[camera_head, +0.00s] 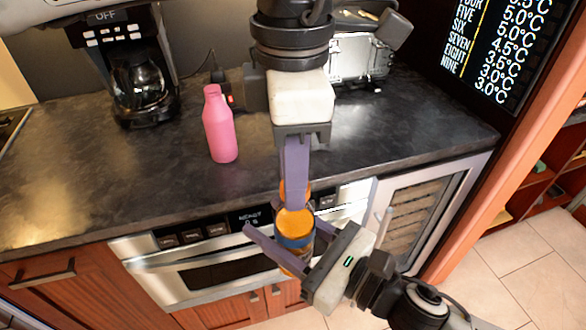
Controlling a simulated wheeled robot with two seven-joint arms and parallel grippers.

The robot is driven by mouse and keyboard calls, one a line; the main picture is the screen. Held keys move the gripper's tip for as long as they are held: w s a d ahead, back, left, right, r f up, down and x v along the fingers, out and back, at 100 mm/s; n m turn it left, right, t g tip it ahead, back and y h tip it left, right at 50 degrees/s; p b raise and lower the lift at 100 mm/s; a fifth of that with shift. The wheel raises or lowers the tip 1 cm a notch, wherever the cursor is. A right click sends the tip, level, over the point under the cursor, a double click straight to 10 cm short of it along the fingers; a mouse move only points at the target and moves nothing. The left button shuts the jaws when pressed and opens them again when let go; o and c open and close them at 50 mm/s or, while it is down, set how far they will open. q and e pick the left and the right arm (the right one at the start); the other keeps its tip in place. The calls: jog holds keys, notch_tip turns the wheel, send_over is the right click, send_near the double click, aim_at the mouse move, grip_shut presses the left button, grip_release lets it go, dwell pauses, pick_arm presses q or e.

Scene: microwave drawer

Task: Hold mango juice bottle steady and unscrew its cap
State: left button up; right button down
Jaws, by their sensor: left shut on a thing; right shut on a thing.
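The mango juice bottle (292,243) is held in the air in front of the counter's front edge, with its orange cap (294,222) facing up toward the camera. My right gripper (283,254) comes in from the lower right and is shut on the bottle's body. My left gripper (294,200) reaches down from above with its purple fingers at the cap and is shut on it. The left fingers overlap in this view and hide part of the cap. Much of the bottle's lower body is hidden by the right gripper.
A pink bottle (220,128) stands on the dark counter (100,190), left of my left arm. A coffee maker (135,75) is at the back left, and a silver toaster-like appliance (362,60) behind my arm. The microwave drawer (200,275) is under the counter, below the bottle.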

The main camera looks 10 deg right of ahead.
pick_arm(q)
jog(key=n, duration=0.4)
jog(key=shift+r+n, duration=0.1)
jog(key=shift+n, duration=0.2)
jog(key=n, duration=0.4)
jog(key=shift+n, duration=0.3)
jog(key=n, duration=0.6)
jog(key=shift+a+n, duration=0.1)
jog(key=shift+n, duration=0.2)
jog(key=n, duration=0.6)
jog(key=shift+s+n, duration=0.1)
jog(key=shift+n, duration=0.2)
jog(key=n, duration=0.6)
jog(key=shift+n, duration=0.4)
jog(key=shift+r, duration=0.1)
jog(key=shift+r, duration=0.65)
jog(key=shift+s+d+r, duration=0.15)
jog(key=shift+d+r, duration=0.05)
jog(key=shift+r, duration=0.2)
